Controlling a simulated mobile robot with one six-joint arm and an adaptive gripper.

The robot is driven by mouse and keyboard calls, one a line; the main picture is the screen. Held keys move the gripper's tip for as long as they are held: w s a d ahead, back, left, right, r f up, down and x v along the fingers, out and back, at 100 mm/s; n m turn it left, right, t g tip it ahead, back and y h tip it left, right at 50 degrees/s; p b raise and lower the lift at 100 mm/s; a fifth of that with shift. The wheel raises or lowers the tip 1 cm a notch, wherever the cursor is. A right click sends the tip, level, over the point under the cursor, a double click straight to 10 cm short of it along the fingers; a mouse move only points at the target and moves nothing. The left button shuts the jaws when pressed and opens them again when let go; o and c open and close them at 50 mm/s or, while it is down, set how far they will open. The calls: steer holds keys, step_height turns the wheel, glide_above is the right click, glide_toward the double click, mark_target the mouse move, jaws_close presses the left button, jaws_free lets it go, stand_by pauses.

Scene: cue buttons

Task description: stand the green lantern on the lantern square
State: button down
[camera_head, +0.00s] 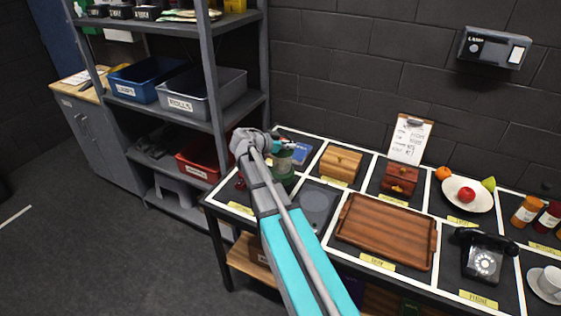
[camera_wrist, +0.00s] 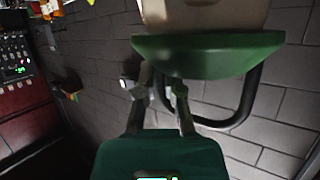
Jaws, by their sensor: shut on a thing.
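The green lantern (camera_head: 281,176) shows partly behind my arm in the head view, over the left end of the table. In the wrist view its green rim (camera_wrist: 210,58), pale body and dark curved handle (camera_wrist: 243,105) fill the upper middle. My gripper (camera_wrist: 168,92) is shut on the lantern, apparently at the handle; the exact contact is hard to see. In the head view my gripper (camera_head: 275,146) is at the lantern's upper part. I cannot tell whether the lantern touches the table. The lantern square's label is not readable.
The table has white-outlined squares. A wooden tray (camera_head: 386,231), black telephone (camera_head: 484,256), wooden box (camera_head: 340,164), red-brown box (camera_head: 400,180) and fruit plate (camera_head: 467,193) stand to the right. Shelving (camera_head: 213,90) stands left.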

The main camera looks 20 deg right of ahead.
steer(key=shift+w+d+f+b, duration=0.2)
steer(key=shift+w+f+b, duration=0.7)
steer(key=shift+w+f, duration=0.15)
steer(key=shift+w+d+f+b, duration=0.15)
steer(key=shift+w+f+b, duration=0.8)
steer(key=shift+w, duration=0.1)
steer(key=shift+w+d+f+b, duration=0.2)
steer(key=shift+w+f+b, duration=0.7)
steer(key=shift+w+f, duration=0.15)
steer(key=shift+w+f+b, duration=0.2)
steer(key=shift+f+b, duration=0.8)
steer(key=shift+w+f+b, duration=0.2)
steer(key=shift+f+b, duration=0.75)
steer(key=shift+b, duration=0.05)
steer(key=shift+f, duration=0.1)
steer(key=c, duration=0.8)
jaws_free()
